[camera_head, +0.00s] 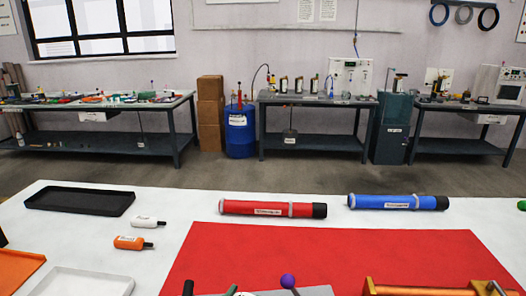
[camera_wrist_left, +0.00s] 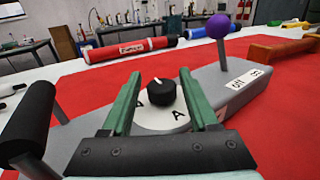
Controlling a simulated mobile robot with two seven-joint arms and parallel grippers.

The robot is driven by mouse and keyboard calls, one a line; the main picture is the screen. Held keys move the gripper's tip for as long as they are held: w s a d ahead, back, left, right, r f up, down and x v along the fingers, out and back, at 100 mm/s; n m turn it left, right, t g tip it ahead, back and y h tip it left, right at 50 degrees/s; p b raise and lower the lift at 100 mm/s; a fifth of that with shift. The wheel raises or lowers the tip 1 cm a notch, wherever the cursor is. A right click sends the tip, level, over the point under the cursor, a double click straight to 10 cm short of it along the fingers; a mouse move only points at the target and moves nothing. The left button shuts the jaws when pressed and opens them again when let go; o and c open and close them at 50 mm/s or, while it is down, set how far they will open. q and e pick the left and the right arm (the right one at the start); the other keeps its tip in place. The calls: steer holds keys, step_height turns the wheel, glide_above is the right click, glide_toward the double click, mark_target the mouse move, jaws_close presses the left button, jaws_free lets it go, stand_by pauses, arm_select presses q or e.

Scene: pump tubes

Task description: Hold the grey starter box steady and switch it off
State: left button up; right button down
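The grey starter box (camera_wrist_left: 222,82) lies on the red mat, with only a sliver of its top (camera_head: 318,291) at the bottom edge of the head view. A purple ball on a lever (camera_wrist_left: 218,27) stands up at its far end, beside a white label; the ball also shows in the head view (camera_head: 288,281). A black knob (camera_wrist_left: 161,92) sits on a white dial marked A. My left gripper (camera_wrist_left: 160,79) is open, its green fingers on either side of the knob in the picture; I cannot tell whether they touch it. My right gripper is not in view.
A black grip on a post (camera_wrist_left: 27,120) stands left of the fingers. A brass-coloured frame (camera_head: 430,291) is at right. Red (camera_head: 272,209) and blue (camera_head: 398,202) tubes lie behind the mat (camera_head: 330,250). A black tray (camera_head: 80,200) and small bottles are at left. The middle of the mat is clear.

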arm_select(q)
steer(key=shift+o, duration=1)
